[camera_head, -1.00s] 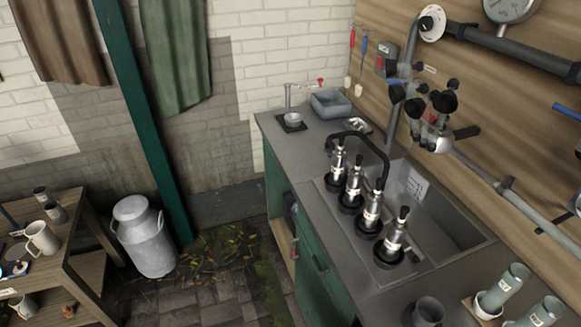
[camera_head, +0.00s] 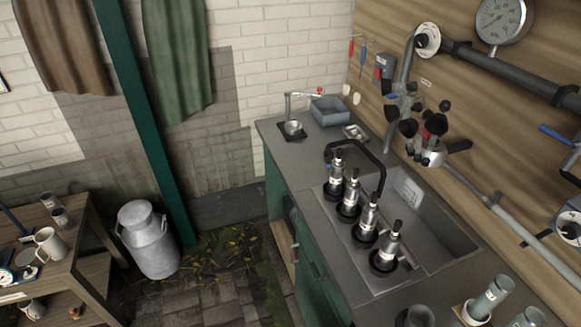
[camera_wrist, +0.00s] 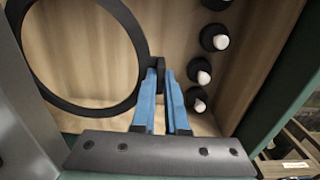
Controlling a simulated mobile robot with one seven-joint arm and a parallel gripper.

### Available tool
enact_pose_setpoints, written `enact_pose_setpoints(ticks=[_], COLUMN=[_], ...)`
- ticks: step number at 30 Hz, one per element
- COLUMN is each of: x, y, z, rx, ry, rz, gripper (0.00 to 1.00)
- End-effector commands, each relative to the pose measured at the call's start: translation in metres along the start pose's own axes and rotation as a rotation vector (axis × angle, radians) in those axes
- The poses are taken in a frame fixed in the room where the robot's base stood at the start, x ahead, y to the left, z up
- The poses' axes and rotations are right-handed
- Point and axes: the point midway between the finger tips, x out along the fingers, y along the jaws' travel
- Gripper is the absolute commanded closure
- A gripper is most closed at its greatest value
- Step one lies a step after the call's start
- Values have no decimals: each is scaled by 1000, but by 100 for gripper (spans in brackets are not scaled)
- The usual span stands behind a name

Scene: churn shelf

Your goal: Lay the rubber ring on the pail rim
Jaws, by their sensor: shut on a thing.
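The rubber ring (camera_wrist: 84,109) is a large thin black hoop in the wrist view, at the upper left and cut off by the top edge. My gripper (camera_wrist: 161,72) has blue fingers shut on a small black part at the ring's right side. The rest of the ring extends left of the fingers, in front of a wooden surface. My gripper and the ring do not show in the head view. I cannot make out a pail for certain in either view.
Several black-collared white pegs (camera_wrist: 221,42) are right of the fingers. In the head view, a metal churn (camera_head: 148,241) stands on the floor beside a wooden shelf (camera_head: 72,240) with mugs. A sink counter (camera_head: 300,160) holds several upright bottle-like fittings. Floor between shelf and counter is mostly open.

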Motion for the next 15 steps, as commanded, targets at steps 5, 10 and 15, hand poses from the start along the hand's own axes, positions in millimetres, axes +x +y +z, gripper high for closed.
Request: enact_pose_setpoints(ticks=[5,10,15], x=[-14,-20,-20], y=[0,0,-5], z=[0,0,0], rx=[0,0,-1], ry=[0,0,-1], rz=[0,0,0], gripper=[100,100,100])
